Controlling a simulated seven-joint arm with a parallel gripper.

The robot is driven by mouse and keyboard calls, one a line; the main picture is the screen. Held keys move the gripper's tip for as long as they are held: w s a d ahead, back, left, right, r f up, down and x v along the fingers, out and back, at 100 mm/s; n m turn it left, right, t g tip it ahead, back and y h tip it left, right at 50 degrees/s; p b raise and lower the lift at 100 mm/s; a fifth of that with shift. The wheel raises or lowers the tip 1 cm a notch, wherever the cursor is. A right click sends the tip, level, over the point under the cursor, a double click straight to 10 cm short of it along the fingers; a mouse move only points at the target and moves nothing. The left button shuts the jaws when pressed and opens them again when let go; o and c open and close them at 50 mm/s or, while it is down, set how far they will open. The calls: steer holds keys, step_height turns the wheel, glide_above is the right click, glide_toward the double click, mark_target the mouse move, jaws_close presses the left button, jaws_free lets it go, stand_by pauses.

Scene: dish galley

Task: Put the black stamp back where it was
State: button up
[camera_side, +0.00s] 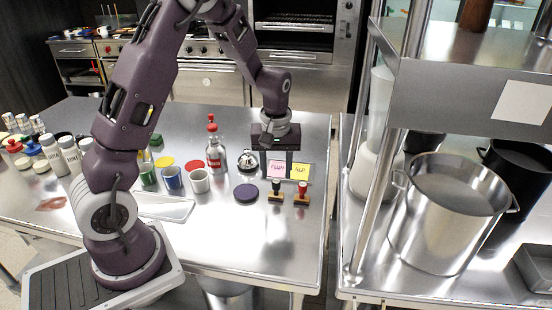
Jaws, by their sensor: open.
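The black stamp (276,190) has a dark handle on a wooden base. It stands upright on the steel table, left of a similar stamp with a red handle (302,193). My gripper (276,173) points down over the table with its fingers apart and nothing visible between them. It appears just above or behind the black stamp in the picture; the exact gap is hard to tell. A pink note (277,169) and a yellow note (299,172) with writing show behind the stamps, partly hidden by my fingers.
A dark purple disc (246,192) lies left of the black stamp. The table front is clear. A shelf with a large steel pot (441,220) is at right.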

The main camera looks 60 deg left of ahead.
steer(key=s+d+r+m+t, duration=0.1)
steer(key=s+d+r+m, duration=0.15)
steer(key=r, duration=0.55)
steer(key=s+d+r+m+t, duration=0.1)
steer(key=s+d+r, duration=0.3)
steer(key=r, duration=0.3)
steer(key=s+d+r+m+t, duration=0.1)
steer(key=s+d+m, duration=0.1)
steer(key=s, duration=0.3)
steer(key=s+d+r+m+t, duration=0.1)
steer(key=s+d+m, duration=0.1)
steer(key=s, duration=0.3)
steer(key=s+d+r+m+h, duration=0.1)
steer(key=s+d+m, duration=0.1)
steer(key=s, duration=0.4)
steer(key=shift+d+m+t, duration=0.25)
steer(key=shift+m+t, duration=0.15)
steer(key=shift+m, duration=0.35)
steer(key=shift+r, duration=0.1)
